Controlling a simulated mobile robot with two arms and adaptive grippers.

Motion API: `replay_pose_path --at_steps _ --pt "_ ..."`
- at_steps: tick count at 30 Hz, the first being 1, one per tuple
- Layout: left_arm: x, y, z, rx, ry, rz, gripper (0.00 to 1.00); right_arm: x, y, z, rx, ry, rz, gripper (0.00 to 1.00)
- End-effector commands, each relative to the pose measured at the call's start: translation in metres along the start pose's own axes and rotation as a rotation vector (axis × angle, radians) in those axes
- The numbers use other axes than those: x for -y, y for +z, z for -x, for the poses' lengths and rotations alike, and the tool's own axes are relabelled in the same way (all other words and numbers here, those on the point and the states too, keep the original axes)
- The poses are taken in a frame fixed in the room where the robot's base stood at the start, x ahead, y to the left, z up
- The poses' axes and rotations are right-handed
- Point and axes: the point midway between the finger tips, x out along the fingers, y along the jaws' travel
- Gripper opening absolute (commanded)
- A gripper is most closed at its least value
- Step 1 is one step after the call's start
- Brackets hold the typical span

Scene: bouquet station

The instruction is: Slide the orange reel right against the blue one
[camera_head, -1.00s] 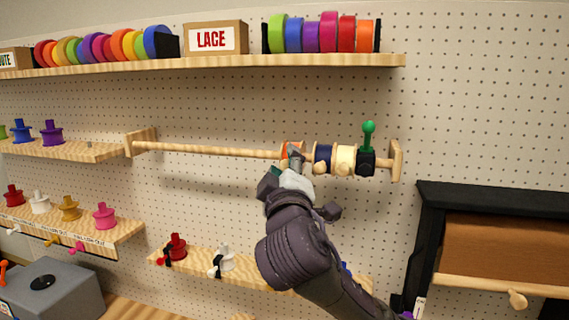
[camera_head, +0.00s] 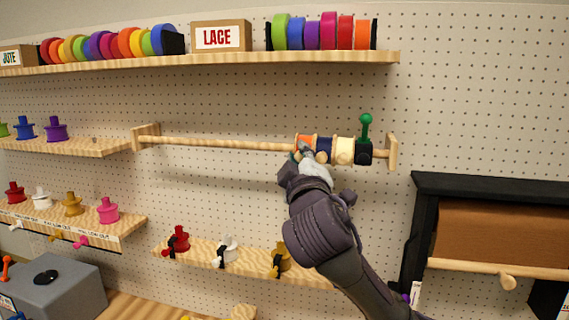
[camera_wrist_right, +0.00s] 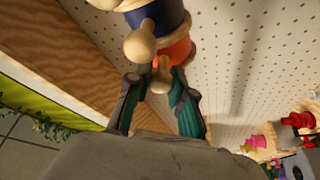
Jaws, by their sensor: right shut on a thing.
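The orange reel (camera_head: 306,140) is on the wooden rod (camera_head: 220,144), just left of the blue reel (camera_head: 323,146). The two look side by side with no clear gap. In the right wrist view the orange reel (camera_wrist_right: 178,50) lies close beside the blue reel (camera_wrist_right: 170,14). My right gripper (camera_head: 302,152) is at the orange reel from below. In the right wrist view its fingers (camera_wrist_right: 160,88) are shut on the orange reel's small wooden knob (camera_wrist_right: 161,72). The gripper hides part of the orange reel in the head view. My left gripper is not in view.
The rod's left stretch is bare. A shelf (camera_head: 220,64) runs above; a spool shelf (camera_head: 200,250) sits below.

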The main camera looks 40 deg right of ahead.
Motion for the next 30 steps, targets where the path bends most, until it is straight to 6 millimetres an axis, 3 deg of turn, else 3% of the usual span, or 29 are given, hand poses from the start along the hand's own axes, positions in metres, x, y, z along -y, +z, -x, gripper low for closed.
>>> replay_pose_path --at_steps 8,9,13,23,30 --pt "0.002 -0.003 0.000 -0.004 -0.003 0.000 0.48 0.000 -0.002 0.002 -0.010 -0.004 -0.002 0.00" --pt "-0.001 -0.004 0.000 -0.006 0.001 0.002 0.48 0.000 -0.002 0.002 -0.010 -0.003 -0.002 0.28" --pt "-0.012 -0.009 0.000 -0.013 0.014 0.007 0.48 0.000 -0.002 0.002 -0.009 -0.003 -0.002 0.48" --pt "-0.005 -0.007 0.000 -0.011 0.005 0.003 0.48 -0.002 -0.003 0.001 -0.008 -0.002 -0.003 0.48" --pt "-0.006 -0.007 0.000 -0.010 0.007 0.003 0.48 -0.030 -0.021 -0.006 -0.010 0.004 -0.008 0.48"
